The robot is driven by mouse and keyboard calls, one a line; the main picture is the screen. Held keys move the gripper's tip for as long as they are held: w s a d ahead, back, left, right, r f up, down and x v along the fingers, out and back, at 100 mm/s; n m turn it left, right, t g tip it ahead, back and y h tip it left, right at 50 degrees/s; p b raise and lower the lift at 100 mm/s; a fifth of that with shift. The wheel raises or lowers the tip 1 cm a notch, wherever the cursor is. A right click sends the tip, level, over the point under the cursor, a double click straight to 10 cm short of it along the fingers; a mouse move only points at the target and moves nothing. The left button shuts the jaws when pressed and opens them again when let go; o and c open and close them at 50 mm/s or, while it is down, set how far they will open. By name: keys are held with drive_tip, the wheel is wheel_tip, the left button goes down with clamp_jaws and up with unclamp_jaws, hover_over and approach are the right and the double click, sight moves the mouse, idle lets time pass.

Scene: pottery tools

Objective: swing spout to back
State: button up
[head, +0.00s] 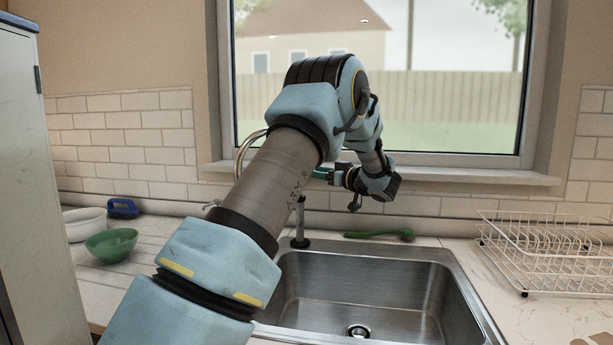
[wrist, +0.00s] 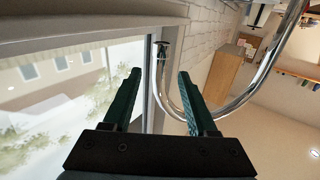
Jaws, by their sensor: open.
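The chrome spout (head: 242,153) arches out from behind my arm on the left in the head view. The dark tap post (head: 300,225) stands at the sink's back edge; how it joins the spout is hidden by my arm. In the wrist view the curved spout (wrist: 270,65) runs down from the upper right, passes behind the right finger and shows again between the two fingers. My gripper (wrist: 158,74) is open, with its teal fingers apart. It also shows small in the head view (head: 320,174), beside my arm and near the window. I cannot tell whether a finger touches the spout.
The steel sink (head: 440,255) lies below. A green brush (head: 380,233) lies behind it, and a white wire rack (head: 545,255) stands at right. A green bowl (head: 112,243), a white bowl and a blue item sit at left. The window (head: 450,130) is close behind.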

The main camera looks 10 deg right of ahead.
drive_tip(key=shift+b+v, duration=0.65)
drive_tip(key=shift+v, duration=2.05)
